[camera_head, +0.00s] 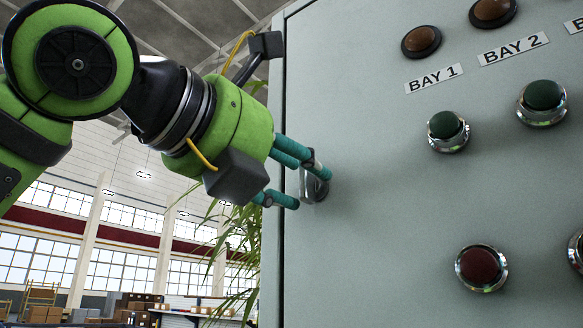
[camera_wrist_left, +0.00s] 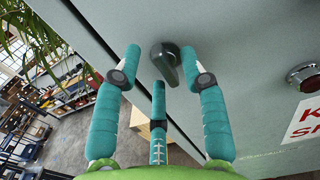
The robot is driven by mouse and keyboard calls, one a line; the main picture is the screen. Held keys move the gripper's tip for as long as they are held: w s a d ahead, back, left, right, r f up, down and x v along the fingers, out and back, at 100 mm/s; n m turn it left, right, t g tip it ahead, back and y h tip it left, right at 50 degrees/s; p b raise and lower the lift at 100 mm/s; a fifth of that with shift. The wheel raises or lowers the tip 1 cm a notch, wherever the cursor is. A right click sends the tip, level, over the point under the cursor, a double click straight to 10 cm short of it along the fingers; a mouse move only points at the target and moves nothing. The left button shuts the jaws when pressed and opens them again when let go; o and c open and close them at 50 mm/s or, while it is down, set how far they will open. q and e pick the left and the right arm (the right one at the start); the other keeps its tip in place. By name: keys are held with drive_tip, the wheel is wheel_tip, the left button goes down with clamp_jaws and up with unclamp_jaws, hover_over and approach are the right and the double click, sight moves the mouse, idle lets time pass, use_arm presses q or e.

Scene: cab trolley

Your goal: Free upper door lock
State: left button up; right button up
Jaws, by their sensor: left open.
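The upper door lock (camera_head: 314,186) is a small dark metal handle on the left edge of the grey cabinet door (camera_head: 380,230). In the left wrist view the lock (camera_wrist_left: 166,62) shows a round base with a short lever pointing down and slightly right. My left gripper (camera_head: 305,188) is open at the lock, its teal fingers partly covering it in the head view. In the left wrist view the fingertips (camera_wrist_left: 165,72) stand on both sides of the lock, with a third finger below. I cannot tell whether any finger touches it. My right gripper is in neither view.
The door carries green buttons (camera_head: 445,131), a red button (camera_head: 481,268), brown lamps (camera_head: 421,41) and BAY labels (camera_head: 434,78) to the right of the lock. A leafy plant (camera_head: 236,250) stands behind the cabinet's left edge. Shelves and boxes are far behind.

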use_arm(q)
clamp_jaws()
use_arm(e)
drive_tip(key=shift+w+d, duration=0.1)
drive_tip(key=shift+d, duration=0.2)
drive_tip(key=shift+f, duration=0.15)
use_arm(q)
drive_tip(key=n+b, duration=0.2)
drive_tip(key=n, duration=0.1)
drive_tip(key=shift+f+b, duration=0.2)
drive_tip(key=shift+b, duration=0.2)
drive_tip(key=n+b, duration=0.3)
drive_tip(key=n, duration=0.2)
drive_tip(key=shift+a, duration=0.1)
drive_tip(key=n+b, duration=0.2)
drive_tip(key=n, duration=0.3)
drive_tip(key=shift+f+n+b, duration=0.15)
drive_tip(key=shift+n+b, duration=0.15)
drive_tip(key=shift+n, duration=0.1)
drive_tip(key=shift+n+b, duration=0.6)
drive_tip(key=shift+n, duration=1.4)
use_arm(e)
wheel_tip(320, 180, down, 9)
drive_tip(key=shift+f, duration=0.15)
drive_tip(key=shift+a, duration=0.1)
